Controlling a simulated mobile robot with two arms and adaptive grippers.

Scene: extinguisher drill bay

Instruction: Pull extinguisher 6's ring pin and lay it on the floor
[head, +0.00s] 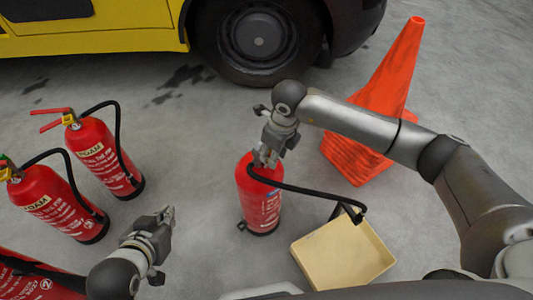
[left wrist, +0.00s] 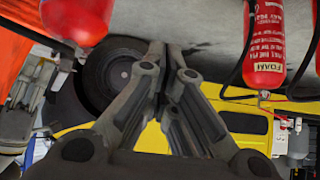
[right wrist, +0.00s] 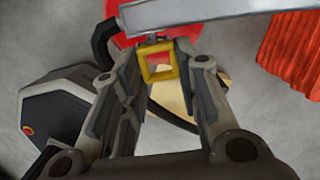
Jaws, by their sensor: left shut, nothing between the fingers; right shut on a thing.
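A red extinguisher (head: 259,205) with a black hose stands upright on the floor in the middle of the head view; I cannot read a number on it. My right gripper (head: 266,155) is at its top and hides the valve. In the right wrist view, a square yellow ring (right wrist: 158,62) sits between the fingers of the right gripper (right wrist: 156,70), which are shut on it. A short stem runs from the ring toward the grey lever (right wrist: 220,14), close to the red body (right wrist: 128,16). My left gripper (head: 168,214) is shut and empty, left of the extinguisher and apart from it.
Red foam extinguishers (head: 98,157) stand at the left. A shallow tan tray (head: 345,252) lies right of the middle extinguisher. An orange cone (head: 387,85) stands behind the right arm. A yellow vehicle (head: 95,38) is at the back. Grey floor (head: 190,165) is clear left of the middle extinguisher.

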